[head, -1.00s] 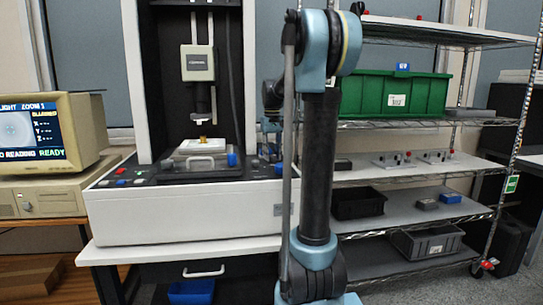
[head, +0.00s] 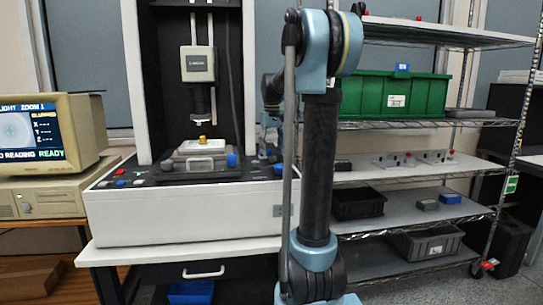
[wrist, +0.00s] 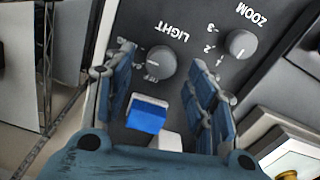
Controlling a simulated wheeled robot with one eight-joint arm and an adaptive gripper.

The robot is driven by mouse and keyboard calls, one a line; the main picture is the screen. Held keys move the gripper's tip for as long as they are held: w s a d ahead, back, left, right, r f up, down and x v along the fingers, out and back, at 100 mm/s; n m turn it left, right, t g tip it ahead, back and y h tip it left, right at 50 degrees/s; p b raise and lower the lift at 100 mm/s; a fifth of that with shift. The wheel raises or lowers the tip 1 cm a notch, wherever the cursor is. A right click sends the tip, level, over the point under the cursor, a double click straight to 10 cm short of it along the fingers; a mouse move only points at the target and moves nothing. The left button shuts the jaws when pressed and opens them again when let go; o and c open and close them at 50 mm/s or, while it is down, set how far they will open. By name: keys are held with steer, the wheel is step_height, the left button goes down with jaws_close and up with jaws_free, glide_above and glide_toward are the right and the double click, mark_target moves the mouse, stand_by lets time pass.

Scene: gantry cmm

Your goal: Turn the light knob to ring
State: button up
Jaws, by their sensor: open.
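The light knob (wrist: 161,62) is a round grey dial on the dark panel, beside the printed word LIGHT. A pale line marks its face. A small label beside it looks like OFF; I cannot read a ring label. My gripper (wrist: 160,70) is open in the wrist view, with its blue-padded fingers to the left and right of the knob's near side. I cannot tell whether either finger touches it. In the head view my gripper (head: 268,140) shows partly behind my arm, over the right end of the machine's panel. The light knob is hidden there.
The zoom knob (wrist: 241,44) sits close on the right. A blue-topped part (wrist: 147,113) lies between the fingers, nearer the palm. The measuring machine (head: 190,218) stands left of my arm, with a monitor (head: 45,130) beside it. A shelf rack (head: 440,165) stands right.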

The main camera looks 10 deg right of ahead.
step_height(320, 180, up, 10)
steer(key=shift+f, duration=0.25)
stand_by(0.4)
